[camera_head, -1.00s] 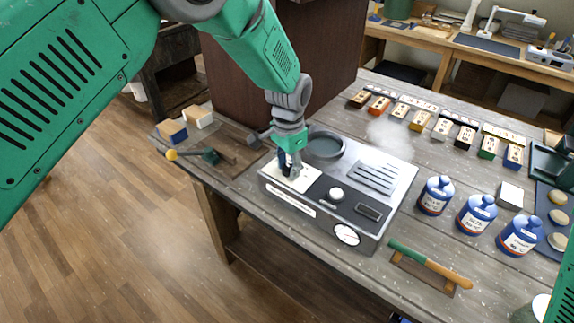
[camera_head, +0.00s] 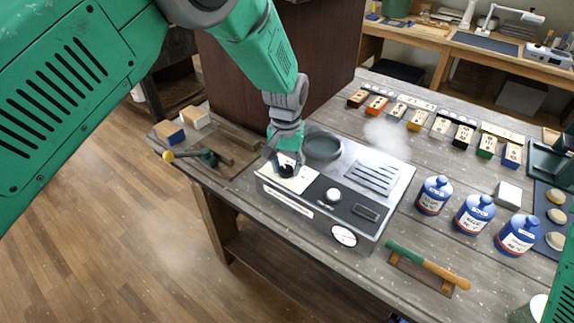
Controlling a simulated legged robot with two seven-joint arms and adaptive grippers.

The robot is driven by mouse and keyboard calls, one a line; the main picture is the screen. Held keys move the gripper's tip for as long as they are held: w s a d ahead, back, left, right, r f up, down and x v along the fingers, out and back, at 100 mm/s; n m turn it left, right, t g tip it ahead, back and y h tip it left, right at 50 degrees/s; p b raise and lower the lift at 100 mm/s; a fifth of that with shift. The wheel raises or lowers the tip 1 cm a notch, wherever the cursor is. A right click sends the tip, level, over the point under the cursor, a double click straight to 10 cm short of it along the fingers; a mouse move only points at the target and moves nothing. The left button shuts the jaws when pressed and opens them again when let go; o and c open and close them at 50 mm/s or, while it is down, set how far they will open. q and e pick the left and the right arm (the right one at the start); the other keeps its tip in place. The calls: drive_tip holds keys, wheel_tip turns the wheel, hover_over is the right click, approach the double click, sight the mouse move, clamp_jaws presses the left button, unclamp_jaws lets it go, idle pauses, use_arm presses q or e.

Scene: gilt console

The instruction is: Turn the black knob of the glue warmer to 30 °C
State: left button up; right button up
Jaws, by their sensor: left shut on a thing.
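The glue warmer (camera_head: 318,215) is a grey metal box near the table's front edge, with a round pot well, a vented plate, a white knob (camera_head: 333,195) and a dial gauge (camera_head: 344,236). Its black knob (camera_head: 287,172) sits on a cream scale plate (camera_head: 299,183) at the left of its top. My left gripper (camera_head: 286,168) points down over this plate and is shut on the black knob, with its fingers on either side. The scale markings are too small to read. My right gripper is not in view.
Blue-and-white bottles (camera_head: 474,214) stand right of the warmer. A tool with a green and orange handle (camera_head: 428,264) lies in front of them. A row of small labelled blocks (camera_head: 441,126) runs behind. A brush (camera_head: 190,156) and two blocks lie at left.

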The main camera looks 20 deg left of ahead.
sight(287, 168)
use_arm(q)
drive_tip(key=shift+s+d+f, duration=0.1)
drive_tip(key=shift+s+f, duration=0.05)
drive_tip(key=o, duration=1.1)
drive_tip(key=shift+o, duration=0.2)
wheel_tip(287, 168, up, 12)
